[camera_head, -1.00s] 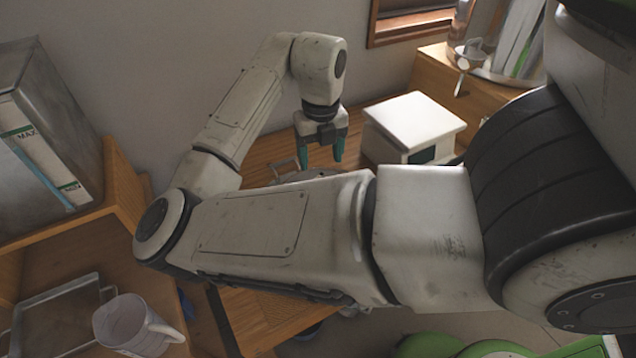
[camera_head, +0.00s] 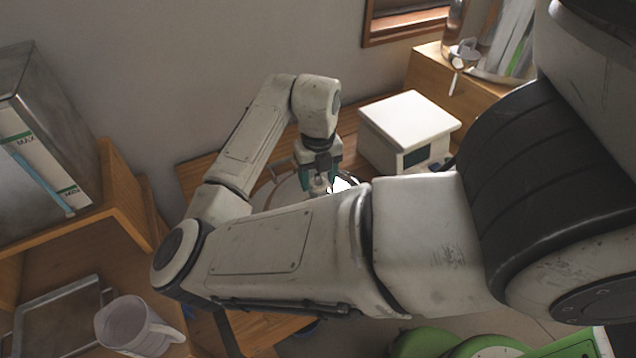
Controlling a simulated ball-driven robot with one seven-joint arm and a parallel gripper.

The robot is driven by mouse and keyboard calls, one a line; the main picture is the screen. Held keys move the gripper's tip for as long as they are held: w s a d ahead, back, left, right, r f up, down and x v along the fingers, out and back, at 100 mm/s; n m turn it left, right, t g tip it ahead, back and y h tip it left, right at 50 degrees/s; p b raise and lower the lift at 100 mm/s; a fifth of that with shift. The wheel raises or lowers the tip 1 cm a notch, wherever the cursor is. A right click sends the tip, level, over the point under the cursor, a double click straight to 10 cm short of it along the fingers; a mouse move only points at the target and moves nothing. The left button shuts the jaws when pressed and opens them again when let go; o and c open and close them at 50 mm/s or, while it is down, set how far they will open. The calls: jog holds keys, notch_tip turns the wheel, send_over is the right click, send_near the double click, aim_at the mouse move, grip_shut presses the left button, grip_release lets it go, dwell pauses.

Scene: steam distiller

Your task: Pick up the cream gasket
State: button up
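My gripper (camera_head: 320,181) points down over the wooden worktop, behind my forearm. Its two teal fingers stand apart. A small pale thing shows between the fingertips; I cannot tell what it is or whether they touch it. A grey round lid or pan-like thing (camera_head: 287,190) lies under and left of the gripper, partly hidden by my arm. A bright white patch (camera_head: 345,184) shows just right of the fingers. I cannot make out the cream gasket for sure; my arm hides much of this spot.
A white box-shaped device (camera_head: 408,125) stands right of the gripper. A pale jug (camera_head: 135,327) and a metal tray (camera_head: 60,325) are at lower left. A wall is behind.

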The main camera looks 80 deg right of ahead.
jog(key=c, duration=0.9)
jog(key=shift+r, duration=0.1)
notch_tip(320, 180, up, 9)
jog(key=shift+b, duration=0.5)
notch_tip(320, 180, up, 5)
jog(key=p, duration=0.3)
jog(key=shift+r, duration=0.15)
